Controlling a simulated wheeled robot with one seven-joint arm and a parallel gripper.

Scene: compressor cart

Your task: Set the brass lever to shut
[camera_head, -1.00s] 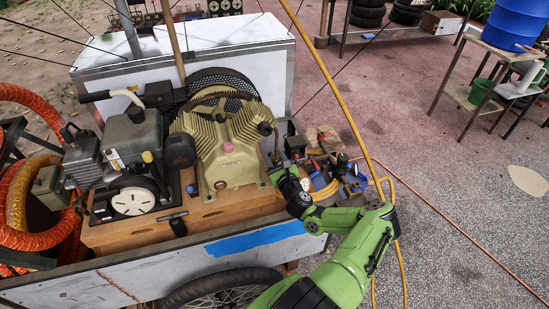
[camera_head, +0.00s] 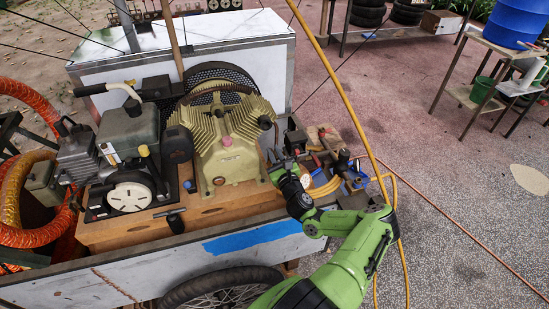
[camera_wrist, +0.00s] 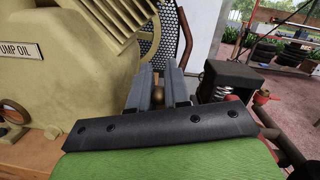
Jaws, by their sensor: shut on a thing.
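The brass lever shows only as a small round brass end (camera_wrist: 158,97) between the fingers in the wrist view; the rest of it is hidden by my fingers and wrist. My gripper (camera_wrist: 160,85) is shut on it. In the head view my gripper (camera_head: 275,160) reaches in at the right side of the beige compressor pump (camera_head: 228,150), and the lever cannot be made out there. Whether the lever stands at open or shut cannot be told.
The pump stands close left of my fingers. A black box with a spring (camera_wrist: 231,82) and a red-handled fitting (camera_wrist: 262,97) are close on the right. Open floor lies right of the cart.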

